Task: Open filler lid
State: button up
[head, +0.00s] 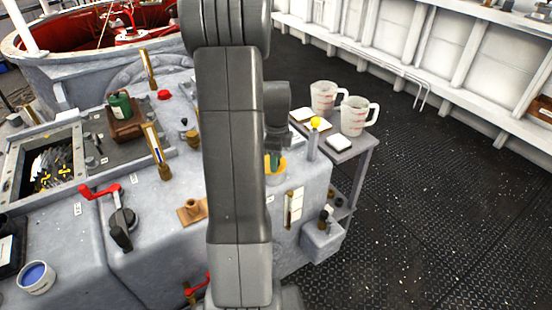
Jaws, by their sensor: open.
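My arm fills the middle of the head view and covers much of the grey machine top (155,235). My gripper (276,150) shows only in part at the arm's right edge, pointing down with its jaws open; the fingertips are hard to make out. Just below it is a round yellow-orange fitting (281,168) with something green at its left, partly hidden by the arm. I cannot tell whether this is the filler lid, or whether my gripper touches it. A tan fitting with a raised knob (192,210) sits on the machine top left of the arm.
A side table (352,148) holds two white jugs (355,116) and pale pads. A yellow-topped post (313,140) stands beside it. The dark deck (440,200) at right is clear.

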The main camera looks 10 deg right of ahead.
grip_shut()
jog(key=r+g+p, duration=0.1)
jog(key=p, duration=0.1)
jog(key=w+r+g+p, duration=0.1)
jog(key=p, duration=0.1)
jog(key=shift+a+r+h, duration=0.1)
jog(key=shift+a+h, duration=0.05)
jog(key=shift+h, duration=0.25)
jog(key=g+p, duration=0.1)
jog(key=w+r+g+p, duration=0.1)
jog(key=p, duration=0.1)
jog(key=shift+w+a+h, duration=0.2)
jog(key=shift+a+h, duration=0.05)
jog(key=shift+h, duration=0.15)
jog(key=shift+w+a+r, duration=0.3)
jog(key=shift+w+r, duration=0.35)
jog(key=shift+w, duration=0.25)
